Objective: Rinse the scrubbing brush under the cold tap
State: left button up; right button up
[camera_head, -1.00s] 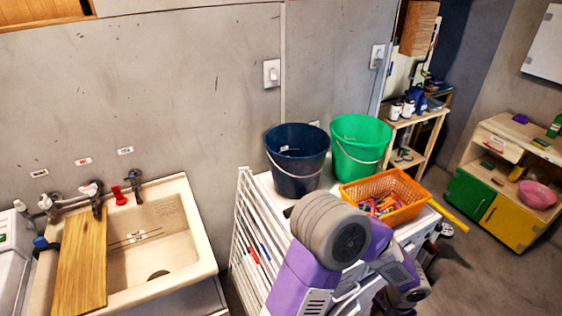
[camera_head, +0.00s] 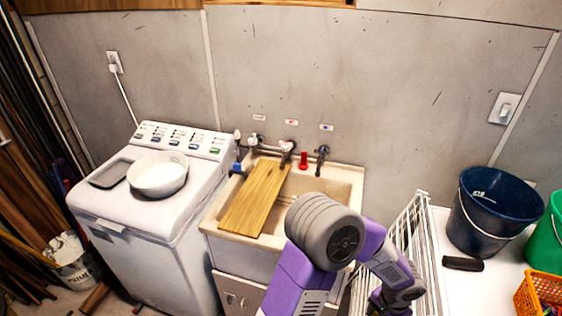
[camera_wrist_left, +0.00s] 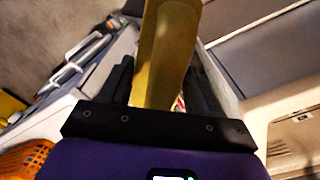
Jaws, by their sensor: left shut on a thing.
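In the left wrist view my left gripper (camera_wrist_left: 163,80) is shut on a long, smooth, yellow-tan piece, apparently the scrubbing brush (camera_wrist_left: 168,45). No bristles show. In the head view my purple arm stands in front of the sink, and the brush and gripper cannot be made out. The sink (camera_head: 335,186) is cream, with a row of taps along its back: a left tap (camera_head: 255,143), a middle tap (camera_head: 286,149) with a pale handle and a dark right tap (camera_head: 321,158). The wall labels above them are too small to read. My right gripper is not in view.
A wooden board (camera_head: 255,197) covers the sink's left part. A red object (camera_head: 303,160) stands between two taps. Left is a washing machine (camera_head: 150,225) with a white basin (camera_head: 158,174). Right are a white rack (camera_head: 408,235), a dark bucket (camera_head: 492,215) and an orange basket (camera_head: 535,292).

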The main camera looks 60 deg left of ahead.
aim_at(321, 152)
jog(key=u, duration=1.9)
